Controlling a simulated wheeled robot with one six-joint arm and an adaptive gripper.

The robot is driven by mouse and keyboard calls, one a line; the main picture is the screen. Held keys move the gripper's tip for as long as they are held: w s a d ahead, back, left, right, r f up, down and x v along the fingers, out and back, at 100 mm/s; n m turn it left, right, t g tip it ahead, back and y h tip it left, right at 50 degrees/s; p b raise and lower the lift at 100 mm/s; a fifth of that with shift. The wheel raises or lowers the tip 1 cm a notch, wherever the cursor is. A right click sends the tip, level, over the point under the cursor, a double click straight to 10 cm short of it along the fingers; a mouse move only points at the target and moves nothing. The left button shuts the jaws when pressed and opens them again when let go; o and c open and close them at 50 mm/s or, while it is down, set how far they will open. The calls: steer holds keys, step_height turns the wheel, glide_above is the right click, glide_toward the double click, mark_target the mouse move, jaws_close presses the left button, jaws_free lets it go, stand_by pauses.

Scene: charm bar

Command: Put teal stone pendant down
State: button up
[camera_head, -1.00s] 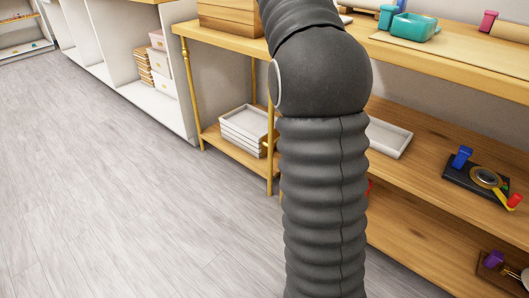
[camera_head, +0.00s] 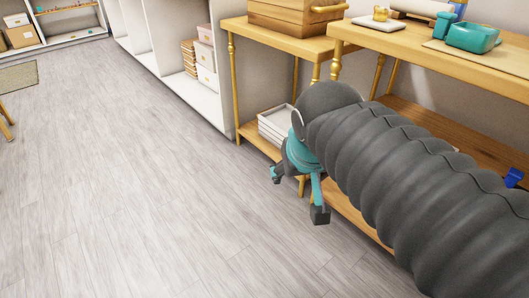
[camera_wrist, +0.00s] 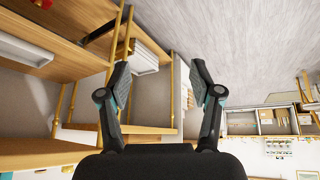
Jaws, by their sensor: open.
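My gripper (camera_head: 297,193) is open in the head view, in front of the shelf's left end and above the floor. In the wrist view my gripper (camera_wrist: 161,82) shows its two fingers spread wide with nothing between them. I cannot make out a teal stone pendant in either view. My arm covers much of the shelving at the right of the head view.
A wooden shelf table (camera_head: 420,45) bears a teal dispenser (camera_head: 472,37) and a white tray (camera_head: 380,24). White stacked trays (camera_head: 276,125) sit on a lower shelf behind my gripper; they also show in the wrist view (camera_wrist: 148,58). The floor (camera_head: 130,170) at left is clear.

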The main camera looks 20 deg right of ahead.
steer(key=s+a+f+n+y, duration=0.1)
steer(key=s+a+f, duration=0.1)
steer(key=s+f, duration=0.2)
steer(key=shift+s+a+f, duration=0.3)
steer(key=shift+f, duration=0.05)
